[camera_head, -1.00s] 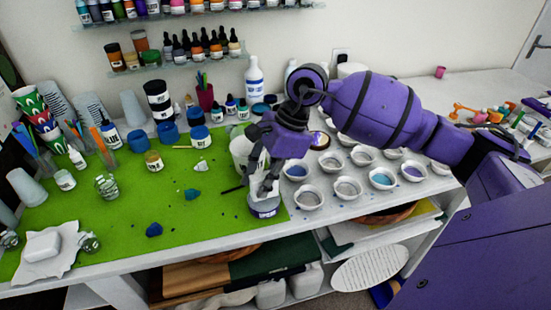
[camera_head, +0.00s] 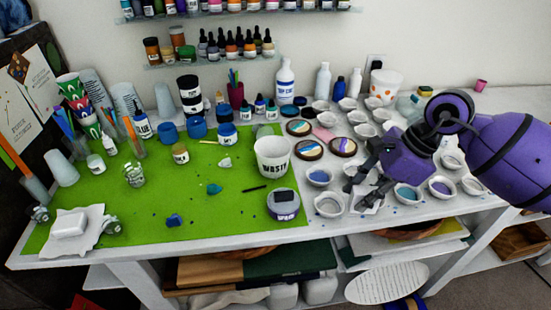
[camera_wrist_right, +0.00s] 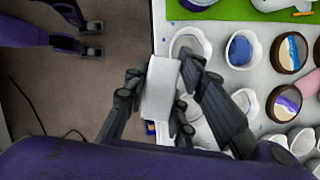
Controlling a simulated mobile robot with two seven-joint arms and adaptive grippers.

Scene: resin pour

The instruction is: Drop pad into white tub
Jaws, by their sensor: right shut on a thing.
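The white tub (camera_head: 272,158), marked "WASH", stands upright on the green mat in the head view, its top open. My right gripper (camera_head: 362,194) is to the right of the tub, above the small white cups. It is shut on a white rectangular pad (camera_wrist_right: 161,88), which hangs between its fingers in the right wrist view. The pad's lower part also shows under the fingers in the head view (camera_head: 370,203). My left gripper (camera_wrist_right: 93,38) shows at the top left of the right wrist view, its two fingers apart and empty, over the floor.
Several small cups (camera_head: 329,204) with coloured contents crowd the table right of the mat (camera_head: 130,205). A dark stick (camera_head: 254,188) lies left of the jar.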

